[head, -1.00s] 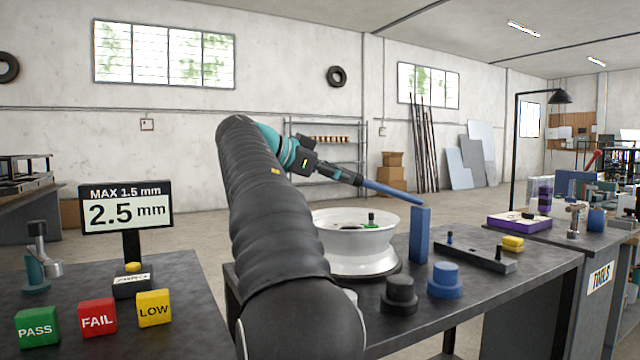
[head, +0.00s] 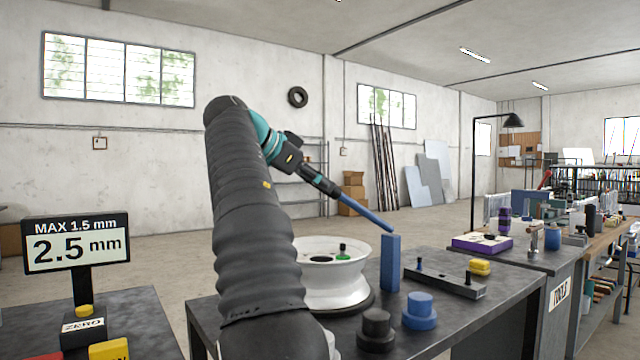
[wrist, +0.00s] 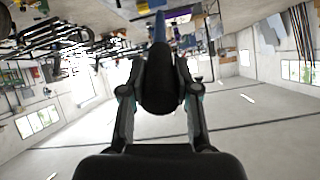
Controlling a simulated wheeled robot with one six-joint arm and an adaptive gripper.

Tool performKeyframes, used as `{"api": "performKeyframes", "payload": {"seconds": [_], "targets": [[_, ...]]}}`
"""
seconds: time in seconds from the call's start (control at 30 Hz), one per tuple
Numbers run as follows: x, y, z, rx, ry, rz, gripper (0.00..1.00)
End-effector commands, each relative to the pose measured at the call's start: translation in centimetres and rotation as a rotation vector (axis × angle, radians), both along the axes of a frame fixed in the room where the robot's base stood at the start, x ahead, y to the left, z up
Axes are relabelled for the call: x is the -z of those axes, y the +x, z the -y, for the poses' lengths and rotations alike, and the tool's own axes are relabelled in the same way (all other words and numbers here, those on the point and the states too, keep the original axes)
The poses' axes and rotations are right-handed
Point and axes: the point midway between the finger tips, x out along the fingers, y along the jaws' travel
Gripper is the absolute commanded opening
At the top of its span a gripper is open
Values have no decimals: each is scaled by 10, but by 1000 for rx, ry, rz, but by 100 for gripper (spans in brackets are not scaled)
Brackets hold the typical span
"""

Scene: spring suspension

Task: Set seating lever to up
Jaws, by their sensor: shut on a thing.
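My gripper (head: 318,180) is shut on a blue bar (head: 365,211) with a dark grip. In the wrist view the dark grip (wrist: 160,82) sits between the two fingers, and the blue bar (wrist: 159,28) points away from me. In the head view the bar slopes down to the right, and its tip overlaps the top of an upright blue block (head: 390,264); I cannot tell whether they touch. A small red lever (head: 546,179) shows far right, partly hidden among equipment; I cannot tell whether it is the seating lever or its exact position.
A white wheel rim (head: 325,285) stands on the dark table (head: 450,320). Blue and black knobs and a yellow block (head: 480,267) are beside it. A tools bench (head: 556,262) is at right, a gauge display (head: 77,244) at left. Open floor lies behind the table.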

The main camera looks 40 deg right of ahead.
Motion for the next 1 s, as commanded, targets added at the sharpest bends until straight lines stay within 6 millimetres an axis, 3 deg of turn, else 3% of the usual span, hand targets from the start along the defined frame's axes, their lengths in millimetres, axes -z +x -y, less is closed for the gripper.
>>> {"api": "performKeyframes", "payload": {"seconds": [0.37, 0.4, 0.47, 0.5, 1.0], "targets": [[0, 1, 0, -2, 1, -1, 0], [0, 1, 0, -1, 1, -1, 38], [0, 1, 0, -1, 1, -1, 53], [0, 1, -1, -1, 1, -1, 56], [-6, 3, -10, -2, 0, 0, 56]]}}
